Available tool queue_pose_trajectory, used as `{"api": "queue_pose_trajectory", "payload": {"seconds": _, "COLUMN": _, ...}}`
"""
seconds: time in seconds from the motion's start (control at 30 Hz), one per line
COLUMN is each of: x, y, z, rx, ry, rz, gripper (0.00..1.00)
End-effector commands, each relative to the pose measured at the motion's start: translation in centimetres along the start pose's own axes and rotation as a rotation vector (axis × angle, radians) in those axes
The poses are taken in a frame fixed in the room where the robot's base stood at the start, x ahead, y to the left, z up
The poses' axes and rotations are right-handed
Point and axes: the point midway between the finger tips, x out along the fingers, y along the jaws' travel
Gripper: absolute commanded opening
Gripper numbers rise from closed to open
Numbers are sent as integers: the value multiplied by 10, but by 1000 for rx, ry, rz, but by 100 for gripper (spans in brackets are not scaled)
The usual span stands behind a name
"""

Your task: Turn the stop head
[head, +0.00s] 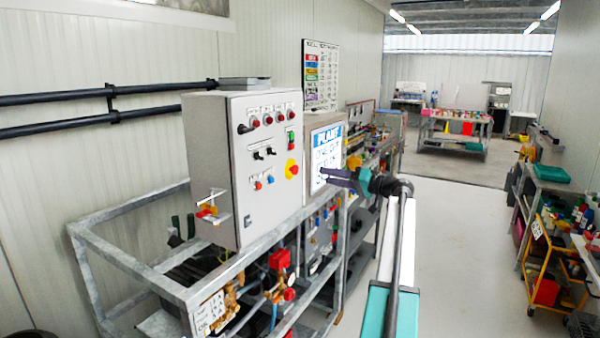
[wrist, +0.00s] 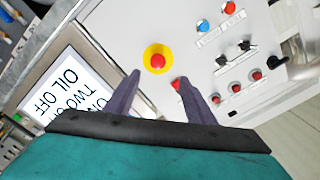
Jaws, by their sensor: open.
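The stop head is a red mushroom button on a round yellow plate, on the front of a light grey control cabinet (head: 256,215). It shows in the head view (head: 292,169) and in the wrist view (wrist: 157,60), just beyond the fingertips. My gripper (head: 322,174) is open and empty in front of the cabinet, to the right of the stop head in the head view. In the wrist view my gripper (wrist: 168,77) has its two dark fingers spread below the stop head, apart from it. A small red part (wrist: 175,84) shows beside the right finger, partly hidden.
The cabinet face also carries red lamps (head: 267,118), black switches (head: 264,153) and small buttons. A lit screen (head: 326,155) stands close to its right. A metal frame (head: 130,263) with pipes and valves lies below.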

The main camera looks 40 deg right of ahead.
Motion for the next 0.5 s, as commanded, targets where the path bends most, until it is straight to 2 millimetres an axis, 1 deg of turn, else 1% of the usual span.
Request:
{"api": "queue_pose_trajectory", "payload": {"seconds": 0.13, "x": -8, "y": 3, "z": -3, "rx": 0, "ry": 7, "rz": 7, "gripper": 50}}
{"api": "queue_pose_trajectory", "payload": {"seconds": 0.3, "x": -12, "y": 6, "z": -5, "rx": 1, "ry": 11, "rz": 12, "gripper": 50}}
{"api": "queue_pose_trajectory", "payload": {"seconds": 0.5, "x": -7, "y": 7, "z": -7, "rx": 2, "ry": 12, "rz": 14, "gripper": 50}}
